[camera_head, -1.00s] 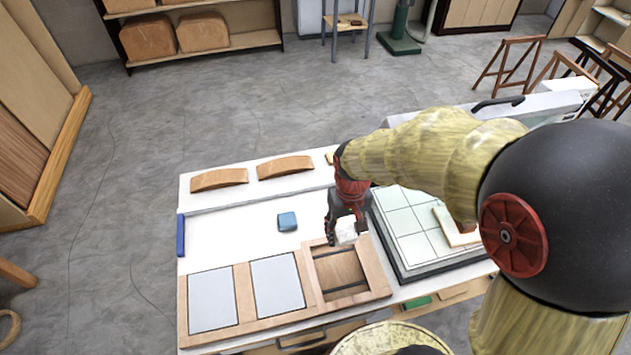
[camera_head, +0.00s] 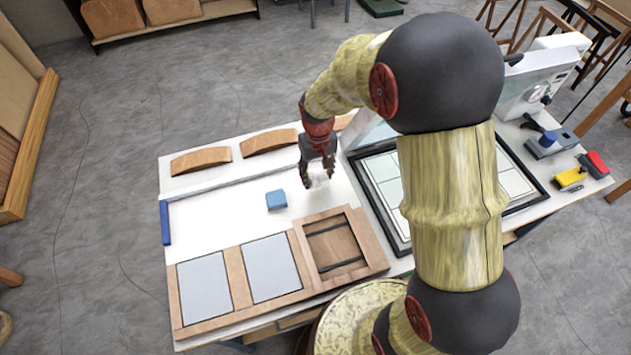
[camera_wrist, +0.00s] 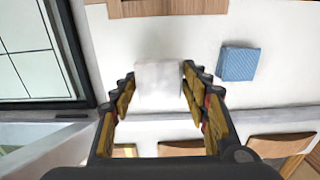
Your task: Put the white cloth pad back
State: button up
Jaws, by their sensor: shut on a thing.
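The white cloth pad (camera_wrist: 159,84) is a small pale block between the fingertips of my gripper (camera_wrist: 157,92) in the wrist view. My gripper (camera_head: 318,178) is shut on it, over the white worktop. In the head view only a bit of the pad (camera_head: 320,181) shows beneath the fingers. I cannot tell whether the pad touches the worktop. A blue block (camera_head: 276,200) lies on the worktop to the left of my gripper; it also shows in the wrist view (camera_wrist: 238,64), to the right of the pad.
A wooden frame (camera_head: 370,236) with two grey panels and a recess lies at the front. Curved wooden pieces (camera_head: 201,160) lie along the back. A black-edged gridded board (camera_head: 357,166) is to the right. The worktop left of the blue block is clear.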

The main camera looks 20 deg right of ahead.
aim_at(316, 180)
jog(key=shift+w+f, duration=0.65)
jog(key=shift+f, duration=0.15)
jog(key=shift+w+f, duration=0.15)
jog(key=shift+f, duration=0.25)
jog(key=shift+f+b, duration=0.65)
jog(key=shift+f, duration=0.65)
jog(key=shift+f, duration=0.15)
jog(key=o, duration=1)
